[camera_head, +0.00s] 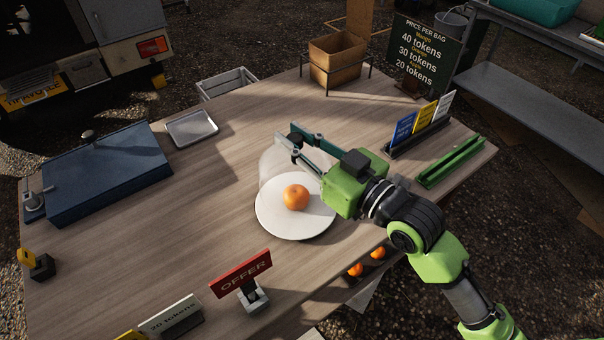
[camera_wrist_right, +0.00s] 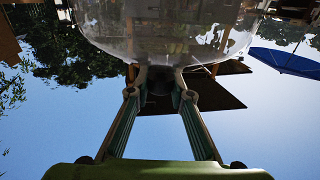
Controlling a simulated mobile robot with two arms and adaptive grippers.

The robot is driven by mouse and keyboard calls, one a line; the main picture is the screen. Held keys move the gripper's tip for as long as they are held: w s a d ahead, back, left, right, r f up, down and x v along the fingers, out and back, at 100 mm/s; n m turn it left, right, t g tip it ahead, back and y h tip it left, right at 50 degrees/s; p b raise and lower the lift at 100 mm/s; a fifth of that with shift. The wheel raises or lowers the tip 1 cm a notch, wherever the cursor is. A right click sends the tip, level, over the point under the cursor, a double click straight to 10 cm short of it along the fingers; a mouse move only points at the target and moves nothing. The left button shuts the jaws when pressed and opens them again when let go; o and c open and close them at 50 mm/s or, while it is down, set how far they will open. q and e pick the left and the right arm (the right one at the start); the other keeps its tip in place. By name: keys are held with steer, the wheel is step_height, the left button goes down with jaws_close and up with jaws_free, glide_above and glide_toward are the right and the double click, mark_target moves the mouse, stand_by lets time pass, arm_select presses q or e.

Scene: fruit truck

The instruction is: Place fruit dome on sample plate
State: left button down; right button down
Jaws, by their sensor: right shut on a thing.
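The clear fruit dome (camera_head: 270,170) shows faintly behind and left of the orange, overlapping the far side of the white sample plate (camera_head: 290,231) in the head view. I cannot tell whether it touches the plate. An orange (camera_head: 296,197) sits on the plate. My right gripper (camera_head: 287,138) is above the plate, shut on the dome's top knob. In the right wrist view the dome (camera_wrist_right: 165,35) fills the top, and the gripper (camera_wrist_right: 161,92) closes around its knob (camera_wrist_right: 158,78). My left gripper is out of view.
A red OFFER sign (camera_head: 241,273) stands at the front edge. A blue case (camera_head: 105,172) and a metal tray (camera_head: 192,128) are at left. Coloured cards (camera_head: 423,121) and a green rail (camera_head: 450,163) are at right. The table's middle left is clear.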

step_height(320, 180, down, 2)
steer(key=shift+f, duration=1.85)
steer(key=shift+f+b, duration=0.15)
steer(key=shift+b, duration=0.2)
steer(key=c, duration=1.8)
jaws_free()
